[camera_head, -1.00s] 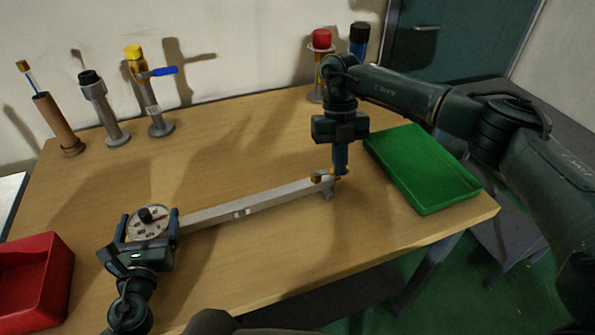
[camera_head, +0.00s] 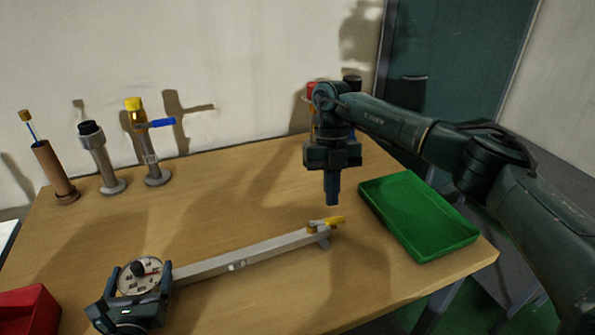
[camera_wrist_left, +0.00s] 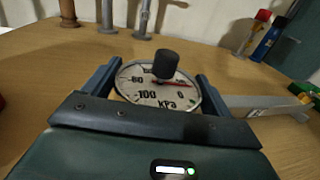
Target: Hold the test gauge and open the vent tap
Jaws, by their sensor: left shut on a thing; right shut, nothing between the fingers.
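The test gauge has a round white dial (camera_head: 139,275) with a black knob in its middle, at the lower left of the head view. A long grey bar (camera_head: 245,258) runs from it to the right. My left gripper (camera_head: 137,280) is shut on the gauge, one finger at each side. In the left wrist view the dial (camera_wrist_left: 160,86) reads kPa, with a red needle partly behind the knob. The vent tap (camera_head: 326,224), with a yellow lever, is at the bar's right end. My right gripper (camera_head: 332,200) is shut and empty, above the tap and apart from it.
A green tray (camera_head: 420,250) lies at the right table edge. A red bin (camera_head: 25,312) is at the lower left. Several upright holders stand along the back, one with a blue lever (camera_head: 157,124). Red-capped and black-capped items stand behind my right arm.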

